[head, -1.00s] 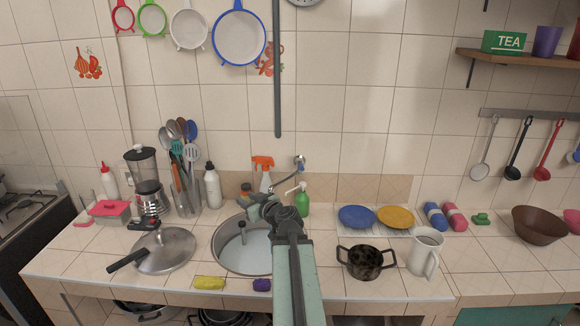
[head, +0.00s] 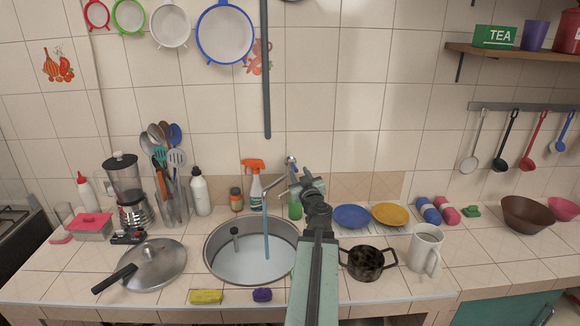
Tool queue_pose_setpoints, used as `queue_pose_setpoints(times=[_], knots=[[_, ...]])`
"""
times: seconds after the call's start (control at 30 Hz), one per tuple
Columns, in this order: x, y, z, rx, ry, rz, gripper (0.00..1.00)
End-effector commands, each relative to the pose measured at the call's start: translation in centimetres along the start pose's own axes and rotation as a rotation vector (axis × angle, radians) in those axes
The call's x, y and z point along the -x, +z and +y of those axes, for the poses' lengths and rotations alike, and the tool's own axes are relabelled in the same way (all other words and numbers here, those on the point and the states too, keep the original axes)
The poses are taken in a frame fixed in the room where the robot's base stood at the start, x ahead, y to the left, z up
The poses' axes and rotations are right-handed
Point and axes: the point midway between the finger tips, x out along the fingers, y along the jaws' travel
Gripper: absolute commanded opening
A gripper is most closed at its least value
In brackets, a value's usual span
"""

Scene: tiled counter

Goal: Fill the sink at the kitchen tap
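The round steel sink (head: 220,270) is set in the tiled counter. A blue stream of water (head: 266,230) falls from the tap spout into it, and pale water (head: 245,262) covers its bottom. A dark stick-like piece, perhaps a plug or stand, rises at the sink's left inside. The tap (head: 290,160) is on the wall behind, its spout reaching left over the sink. My gripper (head: 308,181) is just right of the tap, in front of the green bottle (head: 295,208) and partly hiding it. Its fingers are too small to tell if open or shut.
A yellow sponge (head: 206,296) and a purple one (head: 262,294) lie at the front edge. A pan with lid (head: 155,264) is left of the sink. A black pot (head: 367,262), white jug (head: 426,248) and plates (head: 352,217) are right. A spray bottle (head: 254,183) stands behind.

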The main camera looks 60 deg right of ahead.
Motion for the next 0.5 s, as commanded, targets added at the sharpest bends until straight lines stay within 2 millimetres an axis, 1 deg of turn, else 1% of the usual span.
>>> queue_pose_setpoints(times=[0.03, 0.3, 0.4, 0.5], knots=[[-0.9, 0.0, -0.1, 0.000, -0.003, 0.000, 0.34], [-6.0, -0.1, -0.4, 0.000, -0.007, 0.001, 0.34], [-7.0, -0.1, -0.5, 0.000, -0.007, 0.001, 0.34], [-7.2, -0.1, -0.5, -0.001, -0.007, 0.001, 0.34]])
